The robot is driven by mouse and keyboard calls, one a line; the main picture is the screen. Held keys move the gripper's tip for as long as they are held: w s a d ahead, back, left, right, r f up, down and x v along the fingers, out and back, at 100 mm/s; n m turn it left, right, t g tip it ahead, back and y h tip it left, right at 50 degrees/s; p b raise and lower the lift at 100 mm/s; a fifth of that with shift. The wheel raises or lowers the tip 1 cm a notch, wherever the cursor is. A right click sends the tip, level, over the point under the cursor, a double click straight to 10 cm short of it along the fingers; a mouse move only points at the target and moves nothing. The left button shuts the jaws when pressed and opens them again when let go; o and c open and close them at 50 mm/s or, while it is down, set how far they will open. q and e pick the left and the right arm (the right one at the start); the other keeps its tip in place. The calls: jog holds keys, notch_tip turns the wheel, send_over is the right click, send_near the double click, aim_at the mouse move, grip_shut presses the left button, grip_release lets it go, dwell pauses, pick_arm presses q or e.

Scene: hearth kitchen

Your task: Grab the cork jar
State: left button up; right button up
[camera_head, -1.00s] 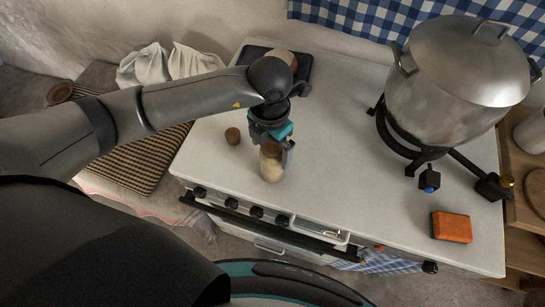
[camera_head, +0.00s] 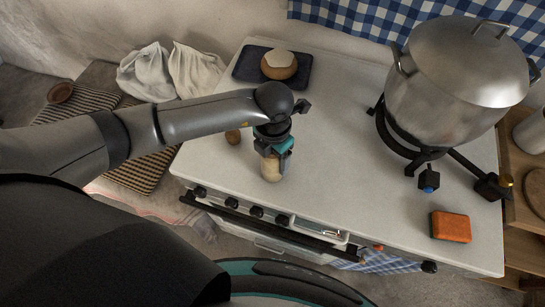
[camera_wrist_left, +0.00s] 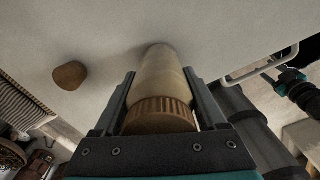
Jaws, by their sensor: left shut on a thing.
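The cork jar (camera_head: 271,170) stands upright on the white stove top near its front edge. It is a pale jar with a brown ribbed lid. My left gripper (camera_head: 273,158) is over it from above, shut on it. In the left wrist view the jar (camera_wrist_left: 162,80) lies between the two fingers of my left gripper (camera_wrist_left: 161,88), one finger on each side, with its lid (camera_wrist_left: 160,112) closest to the camera. The gripper hides the jar's upper part in the head view.
A dark tray (camera_head: 243,70) holds a round loaf (camera_head: 279,66). A large pot (camera_head: 450,75) stands right, with an orange sponge (camera_head: 451,227) in front. The stove's middle is clear.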

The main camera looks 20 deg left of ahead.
pick_arm(q)
grip_shut()
dwell(0.3)
jog(key=shift+w+r, duration=0.1)
jog(key=shift+r, duration=0.05)
